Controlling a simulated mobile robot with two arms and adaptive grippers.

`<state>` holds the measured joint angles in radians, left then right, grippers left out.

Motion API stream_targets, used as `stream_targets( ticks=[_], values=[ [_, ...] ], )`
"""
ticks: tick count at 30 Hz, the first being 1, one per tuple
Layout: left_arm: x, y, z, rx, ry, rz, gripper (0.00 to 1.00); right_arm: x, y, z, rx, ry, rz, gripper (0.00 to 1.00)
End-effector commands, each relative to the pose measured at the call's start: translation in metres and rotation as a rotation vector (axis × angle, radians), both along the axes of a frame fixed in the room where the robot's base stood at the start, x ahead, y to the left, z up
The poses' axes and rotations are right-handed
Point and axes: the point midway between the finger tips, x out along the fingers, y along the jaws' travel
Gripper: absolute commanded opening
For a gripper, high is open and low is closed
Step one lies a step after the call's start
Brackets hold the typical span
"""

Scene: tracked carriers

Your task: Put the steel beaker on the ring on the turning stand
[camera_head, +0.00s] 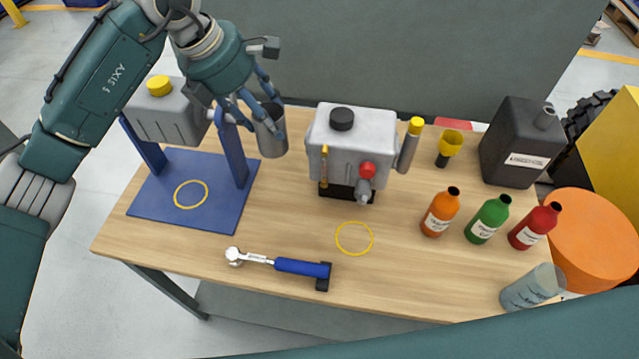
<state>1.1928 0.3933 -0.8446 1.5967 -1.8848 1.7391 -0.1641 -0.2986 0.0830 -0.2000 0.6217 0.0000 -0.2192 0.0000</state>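My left gripper (262,104) comes in from the upper left and is shut on the steel beaker (272,144), a grey cylinder. It holds the beaker in the air, between the blue stand and the grey machine, just right of the stand's right post. Fingers cover part of the beaker's upper side. The blue stand (155,206) has a flat base, two posts and a grey block with a yellow knob. A yellow ring (190,195) lies on its base, bare. Another yellow ring (355,238) is marked on the bare tabletop. My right gripper is out of view.
A grey machine (349,131) with a red knob stands at mid-table. Orange (440,212), green (488,220) and red (535,228) bottles, a glass beaker (533,290) and a black canister (518,146) stand right.

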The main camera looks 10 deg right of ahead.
Motion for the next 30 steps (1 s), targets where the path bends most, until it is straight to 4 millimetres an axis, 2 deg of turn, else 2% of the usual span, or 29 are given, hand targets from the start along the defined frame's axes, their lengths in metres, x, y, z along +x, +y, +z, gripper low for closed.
stream_targets(
  ticks=[5, 15, 21, 30],
  values=[
    [0.003, -0.002, -0.013, 0.0, 0.006, 0.062, 0.17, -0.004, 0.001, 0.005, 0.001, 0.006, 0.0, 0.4],
    [0.002, -0.002, -0.101, 0.001, 0.01, 0.061, 0.17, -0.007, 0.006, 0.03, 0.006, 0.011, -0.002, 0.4],
    [0.002, -0.002, -0.143, 0.001, 0.006, 0.06, 0.17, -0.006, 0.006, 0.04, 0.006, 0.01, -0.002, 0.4],
    [0.002, -0.002, -0.169, 0.001, 0.005, 0.059, 0.17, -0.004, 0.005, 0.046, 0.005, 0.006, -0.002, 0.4]
  ],
)
